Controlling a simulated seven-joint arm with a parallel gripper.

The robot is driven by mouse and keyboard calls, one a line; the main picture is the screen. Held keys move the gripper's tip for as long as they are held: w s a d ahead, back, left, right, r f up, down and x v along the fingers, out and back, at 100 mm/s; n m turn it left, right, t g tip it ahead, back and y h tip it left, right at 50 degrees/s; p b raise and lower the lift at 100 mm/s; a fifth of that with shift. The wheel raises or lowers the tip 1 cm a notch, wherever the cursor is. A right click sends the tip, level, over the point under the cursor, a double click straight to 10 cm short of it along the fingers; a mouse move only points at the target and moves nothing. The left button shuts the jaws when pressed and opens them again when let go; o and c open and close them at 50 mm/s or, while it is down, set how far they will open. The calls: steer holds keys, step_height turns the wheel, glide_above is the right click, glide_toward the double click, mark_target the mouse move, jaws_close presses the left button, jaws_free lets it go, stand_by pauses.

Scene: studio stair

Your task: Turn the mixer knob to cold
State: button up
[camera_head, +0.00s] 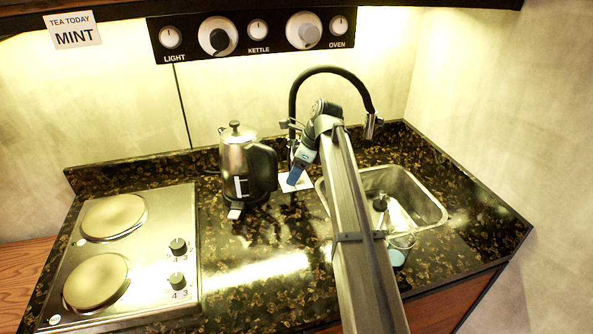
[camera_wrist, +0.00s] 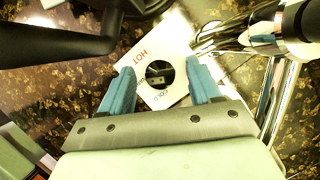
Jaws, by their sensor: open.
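A white card (camera_wrist: 178,38) lettered HOT and COLD lies by the tap in the wrist view. At its middle is a dark, shiny round part (camera_wrist: 160,74), which looks like the mixer knob or an opening around it; I cannot tell which. My gripper (camera_wrist: 160,76) is open and empty, with one blue finger on each side of this round part. Whether the fingers touch it is unclear. In the head view my gripper (camera_head: 296,174) points down beside the black hose tap (camera_head: 335,70), over the card (camera_head: 303,183). The knob is hidden there, and its setting cannot be read.
The kettle (camera_head: 237,160) stands close to the left of my gripper; its black handle (camera_wrist: 65,45) shows in the wrist view. Chrome tap parts (camera_wrist: 240,38) are close on the right. The sink (camera_head: 415,187) is right, the hob (camera_head: 150,225) left. A glass (camera_head: 401,250) stands near the sink.

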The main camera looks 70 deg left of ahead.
steer(key=shift+c, duration=0.4)
steer(key=c, duration=1)
steer(key=shift+o, duration=0.2)
steer(key=shift+a+n, duration=0.15)
steer(key=shift+n, duration=0.55)
steer(key=shift+n+g+h, duration=0.3)
steer(key=shift+n+h, duration=0.2)
steer(key=shift+n, duration=0.3)
steer(key=o, duration=1)
steer(key=shift+o, duration=0.2)
steer(key=shift+m, duration=0.3)
